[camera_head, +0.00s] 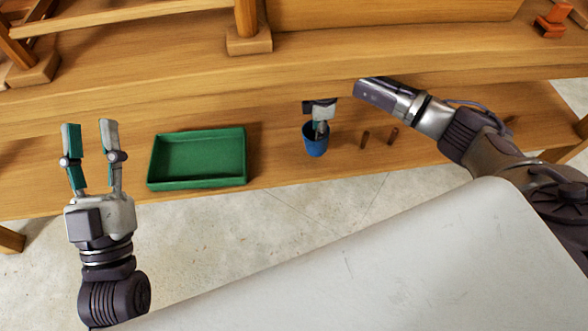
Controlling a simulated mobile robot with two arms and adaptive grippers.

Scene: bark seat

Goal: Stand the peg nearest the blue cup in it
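The blue cup (315,147) stands on the wooden bench right of the middle. My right gripper (320,129) points down at the cup's mouth, its fingers close together and overlapping the rim in the picture. Whether it holds a peg, and what is inside the cup, is hidden. A brown peg (365,139) stands on the bench just right of the cup. Another reddish-brown peg (393,135) stands a little further right. My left gripper (89,124) is open and empty, left of the tray and far from the cup.
A green tray (197,183), which looks empty, lies on the bench left of the cup. A raised wooden shelf (160,65) runs behind, with a wooden post (247,30). An orange-red object (553,20) sits at the back right.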

